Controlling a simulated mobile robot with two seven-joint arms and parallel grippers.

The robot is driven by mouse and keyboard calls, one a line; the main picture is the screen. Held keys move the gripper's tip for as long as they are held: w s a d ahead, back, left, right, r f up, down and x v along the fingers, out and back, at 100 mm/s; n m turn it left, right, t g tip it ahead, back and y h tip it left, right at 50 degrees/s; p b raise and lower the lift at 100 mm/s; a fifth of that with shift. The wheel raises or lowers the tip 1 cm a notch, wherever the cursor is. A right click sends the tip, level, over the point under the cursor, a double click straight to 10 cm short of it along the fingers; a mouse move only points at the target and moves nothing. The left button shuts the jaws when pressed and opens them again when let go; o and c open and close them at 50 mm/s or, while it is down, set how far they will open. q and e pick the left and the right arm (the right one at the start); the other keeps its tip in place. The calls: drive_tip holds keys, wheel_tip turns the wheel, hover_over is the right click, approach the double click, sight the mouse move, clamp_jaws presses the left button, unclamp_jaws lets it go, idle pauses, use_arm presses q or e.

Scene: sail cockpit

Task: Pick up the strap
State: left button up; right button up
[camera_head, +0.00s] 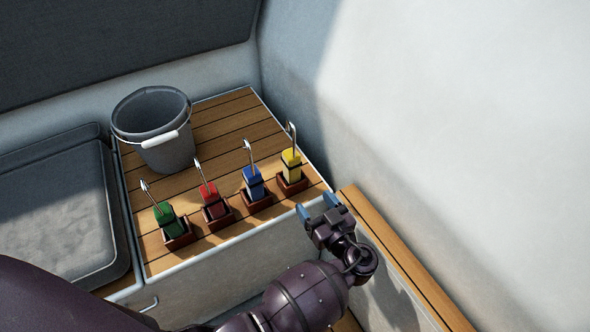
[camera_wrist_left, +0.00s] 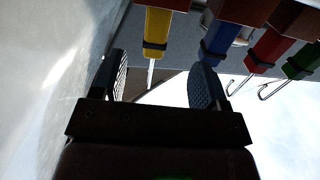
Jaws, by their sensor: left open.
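Several strap bundles with metal hooks stand upright in brown holders on the slatted wooden top: green (camera_head: 169,218), red (camera_head: 209,196), blue (camera_head: 253,182) and yellow (camera_head: 291,164). The picture does not tell which one is meant. My left gripper (camera_head: 317,207) is open and empty at the front right corner of the top, nearest the yellow strap and apart from it. In the left wrist view the picture looks upside down; the yellow strap (camera_wrist_left: 157,37) appears beyond the open fingers (camera_wrist_left: 159,77), with its hook between them. The blue strap (camera_wrist_left: 215,45) is beyond the finger at right.
A grey bucket (camera_head: 165,145) with a white handle stands at the back left of the wooden top (camera_head: 228,122). A grey cushion (camera_head: 55,215) lies to the left. A white wall (camera_head: 460,120) rises close on the right, above a wooden ledge (camera_head: 400,255).

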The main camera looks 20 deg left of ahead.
sight(296, 173)
use_arm(q)
drive_tip(key=x, duration=0.2)
drive_tip(key=r+x, duration=0.1)
drive_tip(key=x, duration=0.1)
drive_tip(key=shift+w+a+p, duration=0.15)
drive_tip(key=shift+w+p, duration=0.2)
drive_tip(key=shift+w, duration=0.05)
drive_tip(key=shift+w+a, duration=0.2)
drive_tip(key=shift+a, duration=0.05)
drive_tip(key=x, duration=0.1)
drive_tip(key=p+x, duration=0.1)
drive_tip(key=shift+w+a+r, duration=0.2)
drive_tip(key=shift+w+a, duration=0.05)
drive_tip(key=shift+a, duration=0.05)
drive_tip(key=shift+x, duration=0.9)
drive_tip(key=shift+w+a+f, duration=0.15)
drive_tip(key=shift+a+f, duration=0.05)
drive_tip(key=shift+a, duration=0.15)
use_arm(e)
drive_tip(key=shift+s+d+m, duration=0.3)
drive_tip(key=shift+s, duration=0.35)
